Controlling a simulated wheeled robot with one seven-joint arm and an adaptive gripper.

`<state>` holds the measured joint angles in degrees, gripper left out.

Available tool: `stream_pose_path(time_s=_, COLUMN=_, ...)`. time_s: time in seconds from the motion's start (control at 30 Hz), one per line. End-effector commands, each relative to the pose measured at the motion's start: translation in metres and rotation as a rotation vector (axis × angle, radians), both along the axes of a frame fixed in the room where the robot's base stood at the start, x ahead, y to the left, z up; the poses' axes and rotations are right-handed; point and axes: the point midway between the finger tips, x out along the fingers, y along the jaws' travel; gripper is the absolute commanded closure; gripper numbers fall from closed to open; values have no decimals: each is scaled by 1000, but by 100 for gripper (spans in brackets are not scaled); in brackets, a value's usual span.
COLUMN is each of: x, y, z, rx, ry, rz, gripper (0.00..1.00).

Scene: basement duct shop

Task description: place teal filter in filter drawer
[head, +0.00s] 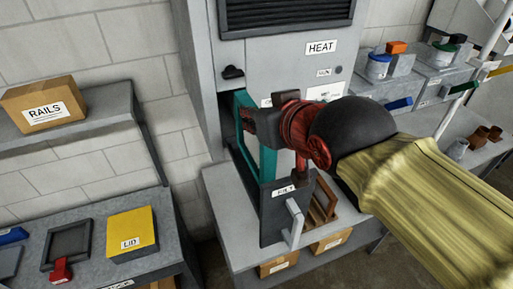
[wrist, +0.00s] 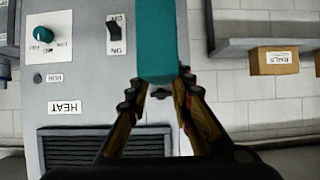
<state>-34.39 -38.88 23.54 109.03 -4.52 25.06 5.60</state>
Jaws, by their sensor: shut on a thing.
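The teal filter (head: 238,150), a flat frame with a pale inside, stands upright at the front of the grey cabinet. My gripper (head: 258,124) is shut on its upper edge; in the wrist view the teal frame (wrist: 157,40) sits between the fingers (wrist: 160,84). The filter drawer shows as a dark front panel (head: 270,222) with a label and a light grey handle (head: 295,224), below my gripper. The filter's lower part is behind this panel. I cannot tell whether it is inside the drawer or resting on anything.
The cabinet (head: 205,60) carries a HEAT label; its switch (wrist: 116,35) shows in the wrist view. A wooden rack (head: 321,205) stands right of the drawer on a grey shelf. The left bench holds a yellow lid box (head: 131,232); a RAILS box (head: 42,102) sits above.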

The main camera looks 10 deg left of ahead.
Motion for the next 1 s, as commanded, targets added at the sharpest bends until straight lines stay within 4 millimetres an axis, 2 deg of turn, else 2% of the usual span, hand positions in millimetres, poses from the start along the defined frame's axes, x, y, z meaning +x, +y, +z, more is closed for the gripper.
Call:
stream_pose_path(time_s=0.5, x=0, y=0, z=-57, rx=-1, ry=0, rz=0, gripper=100)
stream_pose_path(time_s=0.93, x=0, y=0, z=-63, rx=0, ry=-2, rz=0, gripper=100)
stream_pose_path(time_s=0.97, x=0, y=0, z=-63, rx=0, ry=-1, rz=0, gripper=78)
stream_pose_path(time_s=1.0, x=0, y=0, z=-63, rx=-1, ry=0, rz=0, gripper=75)
